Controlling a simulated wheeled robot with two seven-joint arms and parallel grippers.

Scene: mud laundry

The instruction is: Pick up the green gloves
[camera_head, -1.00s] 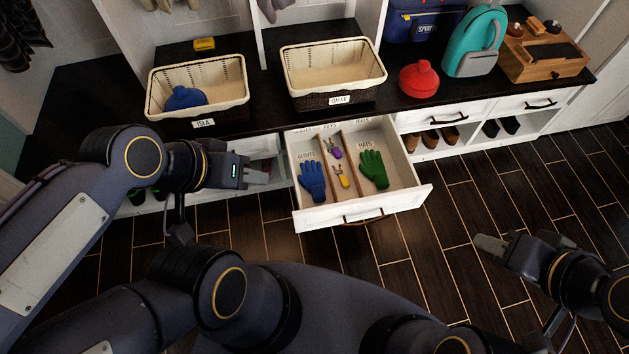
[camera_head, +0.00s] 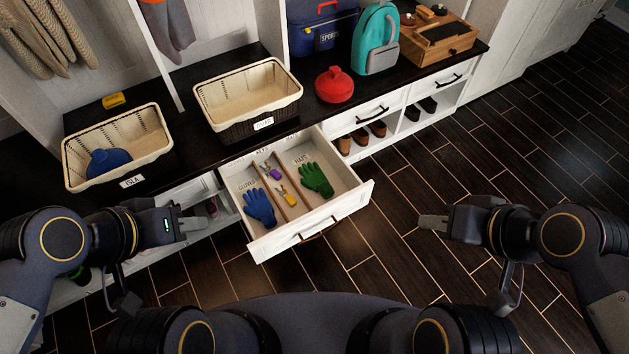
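The green gloves (camera_head: 315,179) lie flat in the right compartment, labelled HATS, of the open drawer (camera_head: 346,205). Blue gloves (camera_head: 259,206) lie in the left compartment, labelled GLOVES. My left gripper (camera_head: 200,222) is left of the drawer, apart from it and near the cubby under the bench. Its fingers look close together, but I cannot tell whether they are open or shut. My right gripper (camera_head: 424,222) is right of the drawer over the floor, pointing left. Its finger gap cannot be made out. Neither gripper touches the gloves.
Small keys with purple and yellow tags (camera_head: 285,196) lie in the drawer's middle compartment between wooden dividers. The floor at right is clear.

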